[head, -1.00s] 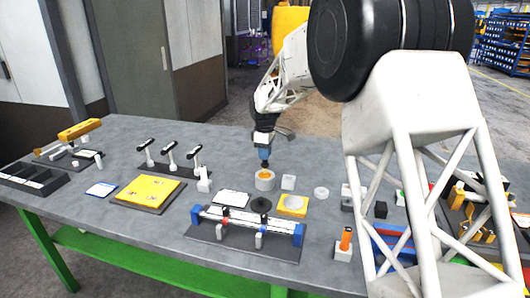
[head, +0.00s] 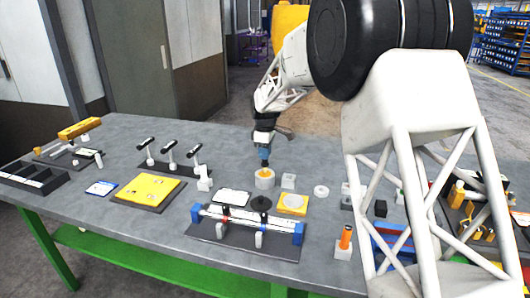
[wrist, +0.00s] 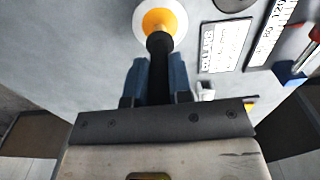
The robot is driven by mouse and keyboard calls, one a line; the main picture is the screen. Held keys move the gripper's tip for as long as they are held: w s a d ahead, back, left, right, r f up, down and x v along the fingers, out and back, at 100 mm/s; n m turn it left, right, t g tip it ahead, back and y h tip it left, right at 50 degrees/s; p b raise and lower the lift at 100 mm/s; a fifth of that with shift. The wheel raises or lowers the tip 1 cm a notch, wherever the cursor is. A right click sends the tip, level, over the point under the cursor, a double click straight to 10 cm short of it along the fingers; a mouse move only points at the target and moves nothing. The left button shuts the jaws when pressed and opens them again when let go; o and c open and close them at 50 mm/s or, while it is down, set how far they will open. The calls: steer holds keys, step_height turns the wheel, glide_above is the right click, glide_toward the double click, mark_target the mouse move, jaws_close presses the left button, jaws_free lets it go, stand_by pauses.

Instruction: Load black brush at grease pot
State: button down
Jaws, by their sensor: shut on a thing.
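My gripper (head: 265,155) is shut on the black brush (wrist: 158,60), whose dark handle runs between the blue fingers in the wrist view. The grease pot (head: 264,183) is a white round cup with orange-yellow grease inside. It also shows in the wrist view (wrist: 178,12), at the top. The gripper is above the pot with the brush pointing down at it. The brush's lower end overlaps the grease in the wrist view. Whether it touches the grease I cannot tell.
A white block (head: 288,181) and a white ring (head: 321,191) stand right of the pot. A blue-ended fixture (head: 245,236) lies in front. Several black-topped posts (head: 170,150) and a yellow plate (head: 148,189) are to the left. An orange-handled item (head: 346,238) stands at front right.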

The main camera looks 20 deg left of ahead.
steer(key=shift+f, duration=0.5)
stand_by(1.7)
steer(key=shift+r, duration=0.1)
steer(key=shift+r, duration=3.55)
steer(key=shift+d, duration=0.15)
steer(key=w+d+f+m, duration=0.1)
steer(key=d+m, duration=0.8)
steer(key=d, duration=1.2)
steer(key=w+d+f+m, duration=0.1)
steer(key=d+m, duration=0.8)
steer(key=d, duration=1.2)
steer(key=shift+w+d+f, duration=0.3)
steer(key=shift+w+d, duration=0.1)
steer(key=shift+w, duration=0.5)
